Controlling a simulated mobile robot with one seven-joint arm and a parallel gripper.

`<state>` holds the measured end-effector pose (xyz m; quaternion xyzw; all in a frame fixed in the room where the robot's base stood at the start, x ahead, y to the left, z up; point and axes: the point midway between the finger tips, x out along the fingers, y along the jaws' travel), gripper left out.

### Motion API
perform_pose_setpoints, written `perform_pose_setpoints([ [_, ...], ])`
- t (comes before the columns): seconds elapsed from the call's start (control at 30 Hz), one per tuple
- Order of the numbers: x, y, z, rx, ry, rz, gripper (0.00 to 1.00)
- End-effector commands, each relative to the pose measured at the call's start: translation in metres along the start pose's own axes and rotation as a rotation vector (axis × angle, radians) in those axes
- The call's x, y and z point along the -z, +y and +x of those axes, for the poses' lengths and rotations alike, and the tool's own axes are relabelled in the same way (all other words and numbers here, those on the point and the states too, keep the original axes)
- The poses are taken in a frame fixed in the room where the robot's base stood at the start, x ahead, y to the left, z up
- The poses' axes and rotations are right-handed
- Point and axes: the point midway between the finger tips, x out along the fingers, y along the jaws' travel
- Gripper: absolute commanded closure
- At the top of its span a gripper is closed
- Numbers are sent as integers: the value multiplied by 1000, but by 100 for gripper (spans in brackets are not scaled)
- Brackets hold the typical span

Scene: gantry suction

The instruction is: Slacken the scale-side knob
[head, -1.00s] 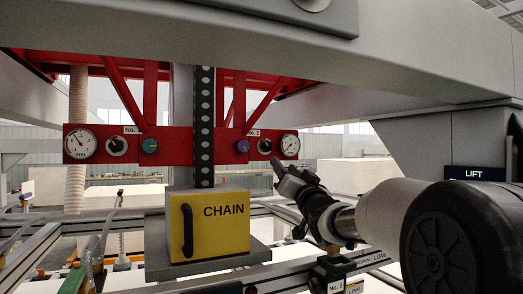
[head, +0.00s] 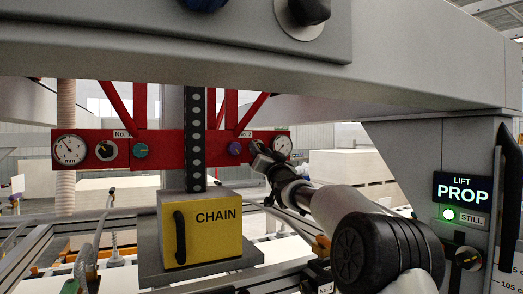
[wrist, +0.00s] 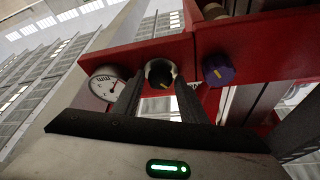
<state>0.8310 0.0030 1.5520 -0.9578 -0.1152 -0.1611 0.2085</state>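On the right half of the red beam (head: 170,151), by the No. 2 label, are a purple knob (head: 234,147) and a white dial gauge (head: 282,146). A black knob with a yellow mark (wrist: 160,73) sits between them in the wrist view, beside the gauge (wrist: 104,86) and apart from the purple knob (wrist: 217,69). My gripper (head: 261,150) covers the black knob in the head view. In the wrist view my gripper (wrist: 160,85) has its fingers apart, one each side of the black knob; contact cannot be told.
The left half carries another gauge (head: 70,150), a black knob (head: 106,150) and a teal knob (head: 140,151). A LIFT panel (head: 462,190) reads PROP, with a green STILL light.

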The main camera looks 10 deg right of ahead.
Motion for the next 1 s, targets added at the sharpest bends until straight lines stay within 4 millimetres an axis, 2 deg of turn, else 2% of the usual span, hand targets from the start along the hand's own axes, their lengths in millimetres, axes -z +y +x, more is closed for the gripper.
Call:
perform_pose_setpoints([
  [0.17,0,0,0,0,0,0,62],
  [0.33,0,0,0,0,0,0,90],
  [0.37,0,0,0,0,0,0,92],
  [0.67,1,1,0,17,0,-44,92],
  [1.0,3,3,1,102,-1,-250,92],
])
